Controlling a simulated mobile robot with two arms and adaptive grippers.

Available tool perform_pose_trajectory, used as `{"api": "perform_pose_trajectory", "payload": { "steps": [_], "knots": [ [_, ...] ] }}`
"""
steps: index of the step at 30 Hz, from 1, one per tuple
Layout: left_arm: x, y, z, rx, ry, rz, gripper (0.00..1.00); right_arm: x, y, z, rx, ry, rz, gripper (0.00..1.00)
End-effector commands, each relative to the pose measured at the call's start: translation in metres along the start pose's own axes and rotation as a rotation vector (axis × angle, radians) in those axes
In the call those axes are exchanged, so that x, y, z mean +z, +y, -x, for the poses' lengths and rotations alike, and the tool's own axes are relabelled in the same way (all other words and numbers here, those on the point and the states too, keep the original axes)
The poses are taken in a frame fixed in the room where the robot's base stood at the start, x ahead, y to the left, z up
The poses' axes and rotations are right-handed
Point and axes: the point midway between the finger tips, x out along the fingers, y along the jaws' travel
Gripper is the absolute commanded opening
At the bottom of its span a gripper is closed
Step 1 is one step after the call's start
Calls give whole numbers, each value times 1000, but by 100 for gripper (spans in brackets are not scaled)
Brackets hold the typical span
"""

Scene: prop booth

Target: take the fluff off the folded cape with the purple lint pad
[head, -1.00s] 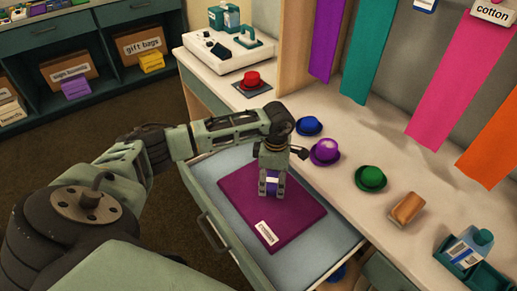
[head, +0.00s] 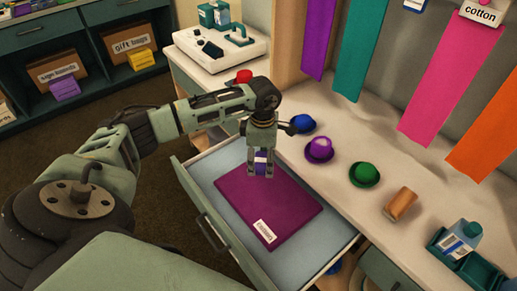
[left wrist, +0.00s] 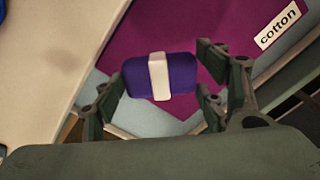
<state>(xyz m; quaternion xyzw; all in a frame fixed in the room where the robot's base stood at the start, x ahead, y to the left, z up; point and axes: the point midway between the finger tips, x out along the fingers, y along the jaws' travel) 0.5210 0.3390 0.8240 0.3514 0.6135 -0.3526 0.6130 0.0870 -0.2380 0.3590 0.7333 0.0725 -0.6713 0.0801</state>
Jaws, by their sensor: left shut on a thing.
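The folded cape (head: 285,205) is a flat magenta-purple bundle with a white label, lying in the open drawer. It also shows in the left wrist view (left wrist: 180,35), with the label reading "cotton". No fluff can be made out on it. My left gripper (head: 261,174) is shut on the purple lint pad (left wrist: 185,80), a rounded block with a white band. The pad is at the cape's far edge; whether it touches the cloth cannot be told. In the head view the fingers partly hide the pad (head: 261,158). My right gripper is not in view.
The drawer (head: 222,162) has bare floor around the cape. On the counter stand blue (head: 302,124), purple (head: 319,150) and green (head: 364,174) hats, a brown block (head: 400,204) and a teal tray (head: 484,273). My arm crosses in front of a red hat (head: 244,76).

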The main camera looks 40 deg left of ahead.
Motion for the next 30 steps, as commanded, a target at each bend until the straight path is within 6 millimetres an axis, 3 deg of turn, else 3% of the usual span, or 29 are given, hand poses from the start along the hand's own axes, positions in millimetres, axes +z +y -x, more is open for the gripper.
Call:
{"api": "perform_pose_trajectory", "payload": {
  "steps": [3, 8, 25, 30],
  "knots": [
    [-2, 2, 14, 2, -1, 3, 41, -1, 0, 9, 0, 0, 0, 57],
    [-4, 4, 22, 1, 0, 5, 41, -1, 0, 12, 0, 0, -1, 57],
    [-4, 3, 21, 0, 0, -1, 41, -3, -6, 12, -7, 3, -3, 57],
    [2, -18, 15, -3, 0, -182, 41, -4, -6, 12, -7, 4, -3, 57]
  ]
}}
